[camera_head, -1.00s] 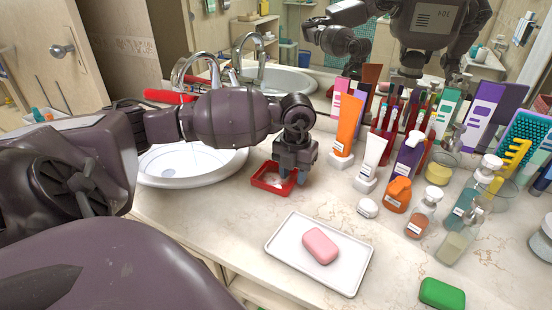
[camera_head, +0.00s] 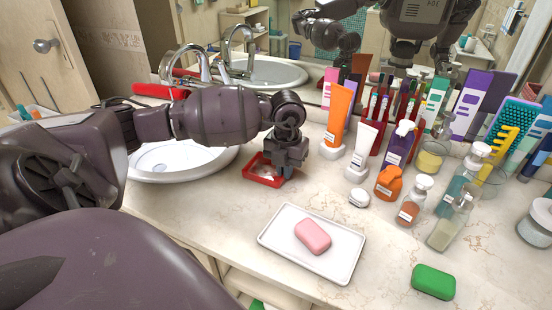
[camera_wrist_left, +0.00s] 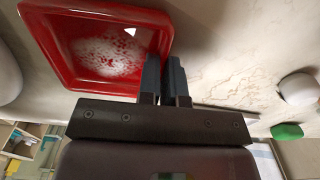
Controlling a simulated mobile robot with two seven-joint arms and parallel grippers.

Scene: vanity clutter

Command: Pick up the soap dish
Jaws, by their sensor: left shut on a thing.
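The soap dish is a shallow red square tray with whitish soap residue inside; it sits on the counter beside the sink in the head view (camera_head: 250,174). It also shows large in the left wrist view (camera_wrist_left: 50,62). My left gripper (camera_head: 287,172) is above the dish's right side, pointing down. In the left wrist view its two dark fingers (camera_wrist_left: 165,75) are close together on the dish's right rim, one inside the wall and one outside. The gripper is shut on that rim and hides part of it. I see no clear gap under the dish.
The white sink (camera_head: 150,177) is left of the dish. A white tray (camera_head: 345,268) with a pink soap (camera_head: 313,236) lies in front right. An orange tube (camera_head: 337,115) and several bottles crowd the right. A green soap (camera_head: 433,282) lies near the front edge.

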